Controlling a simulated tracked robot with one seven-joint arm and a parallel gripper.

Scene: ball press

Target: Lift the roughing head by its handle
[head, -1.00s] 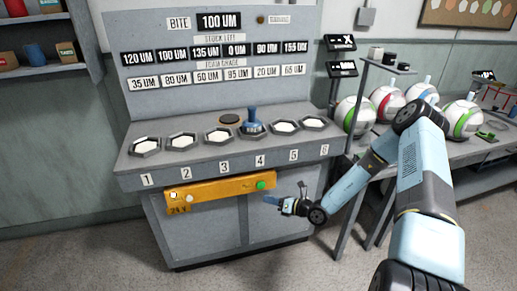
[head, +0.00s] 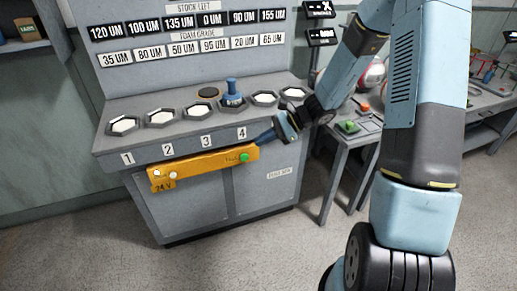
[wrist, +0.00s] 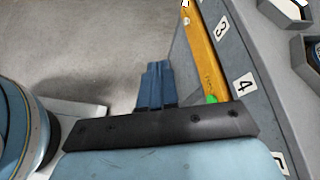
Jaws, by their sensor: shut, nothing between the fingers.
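The roughing head appears to be the dark-based tool with an upright blue handle (head: 232,90), standing on the bench top (head: 190,130) behind label 4. My gripper (head: 260,139) is shut and empty at the front edge of the bench, in front of and below the blue handle and apart from it. Its blue fingers sit together in the wrist view (wrist: 156,80), beside the green button end of the orange bar. The handle does not show in the wrist view.
The orange bar (head: 205,166) with a green button juts from the bench front close to my fingertips. A side table (head: 345,135) stands to the right. Grey floor is open in front.

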